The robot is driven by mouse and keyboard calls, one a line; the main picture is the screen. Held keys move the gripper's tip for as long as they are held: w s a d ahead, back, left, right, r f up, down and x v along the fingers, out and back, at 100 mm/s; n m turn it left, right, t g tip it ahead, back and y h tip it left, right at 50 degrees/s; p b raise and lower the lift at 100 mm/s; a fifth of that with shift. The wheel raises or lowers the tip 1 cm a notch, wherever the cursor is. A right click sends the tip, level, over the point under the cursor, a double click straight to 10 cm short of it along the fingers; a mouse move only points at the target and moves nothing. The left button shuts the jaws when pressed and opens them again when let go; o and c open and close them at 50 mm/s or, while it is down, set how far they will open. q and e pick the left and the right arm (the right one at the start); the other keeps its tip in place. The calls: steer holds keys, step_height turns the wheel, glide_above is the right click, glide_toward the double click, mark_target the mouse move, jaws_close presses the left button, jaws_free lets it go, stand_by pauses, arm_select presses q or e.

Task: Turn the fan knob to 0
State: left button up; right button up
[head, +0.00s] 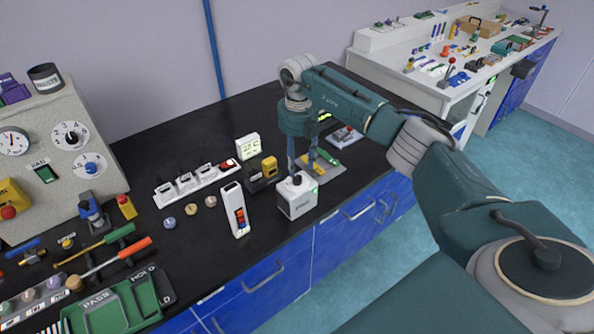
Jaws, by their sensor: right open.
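A control panel (45,165) stands at the left edge. It carries a black knob (71,135) on a white dial with numbers around it, and a blue knob (90,167) on a smaller dial below. The panel's small lettering is too blurred to tell which knob is for the fan. A white box (297,202) with a dark knob (297,180) on top stands near the bench's front edge; its label is unreadable. My right gripper (302,164) points down, open, just above and behind this box. I cannot tell whether it touches. My left gripper is not in view.
The black bench (150,150) holds a power strip (190,182), a white switch unit (235,210), a green display (248,147) and a yellow-black device (268,168). Screwdrivers and a green tray (110,306) lie front left. A white workbench (385,65) stands behind right.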

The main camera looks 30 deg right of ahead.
mark_target(297, 177)
steer(key=f, duration=0.3)
steer(key=shift+w+f+p, duration=0.2)
steer(key=shift+p, duration=0.2)
step_height(297, 177, down, 3)
steer(key=shift+r, duration=0.2)
steer(key=shift+c, duration=1)
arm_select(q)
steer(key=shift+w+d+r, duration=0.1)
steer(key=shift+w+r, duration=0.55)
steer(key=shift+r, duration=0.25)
arm_select(e)
jaws_close()
